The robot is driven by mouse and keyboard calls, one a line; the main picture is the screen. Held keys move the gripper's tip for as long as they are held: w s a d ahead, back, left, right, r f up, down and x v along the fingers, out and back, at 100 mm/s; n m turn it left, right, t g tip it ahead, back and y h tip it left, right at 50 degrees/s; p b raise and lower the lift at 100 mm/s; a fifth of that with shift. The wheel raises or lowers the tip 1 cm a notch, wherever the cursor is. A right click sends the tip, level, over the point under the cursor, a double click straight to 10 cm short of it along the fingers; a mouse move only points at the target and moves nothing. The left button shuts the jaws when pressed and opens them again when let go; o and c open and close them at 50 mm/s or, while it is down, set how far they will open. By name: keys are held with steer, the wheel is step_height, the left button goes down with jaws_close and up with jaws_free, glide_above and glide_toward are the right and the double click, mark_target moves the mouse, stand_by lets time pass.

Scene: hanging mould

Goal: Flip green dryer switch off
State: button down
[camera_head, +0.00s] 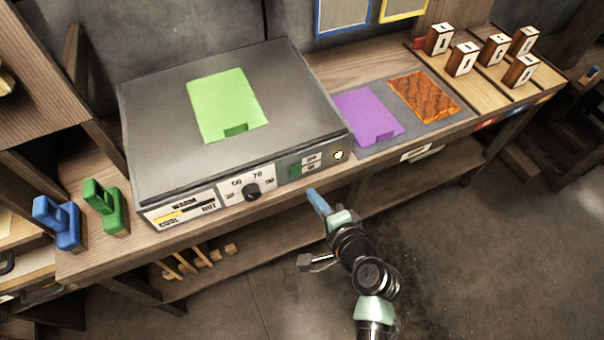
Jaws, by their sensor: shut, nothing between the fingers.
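The dryer (160,172) is a wide grey box on the wooden bench, with a green sheet (226,100) on its flat top. Its front panel carries a black knob (252,191) on a dial and a warm/cool gauge at the left. A small green switch (295,171) sits right of the dial, beside two small labels. Its exact position is too small to tell. A round pale light (338,155) is at the panel's right end. My gripper (312,194) is shut and empty, in front of the panel, below and right of the switch, apparently not touching it.
A purple sheet (366,116) and an orange-brown sheet (424,95) lie right of the dryer. Several wooden blocks (463,59) stand at the back right. Blue (57,221) and green (104,207) handled tools stand at the left. The bench's front edge runs below the panel; open floor lies in front.

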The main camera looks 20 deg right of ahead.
mark_target(296, 168)
steer(key=w, duration=0.5)
steer(key=shift+w+a+f+p, duration=0.1)
steer(key=shift+w+f+p, duration=0.2)
steer(key=shift+f, duration=0.1)
steer(key=shift+w, duration=0.6)
steer(key=shift+w+r, duration=0.1)
steer(key=shift+w+r, duration=0.2)
steer(key=shift+w, duration=0.15)
steer(key=shift+s+f, duration=0.1)
steer(key=shift+f, duration=0.05)
steer(key=shift+r+p, duration=0.85)
steer(key=shift+p, duration=0.1)
steer(key=shift+s, duration=0.1)
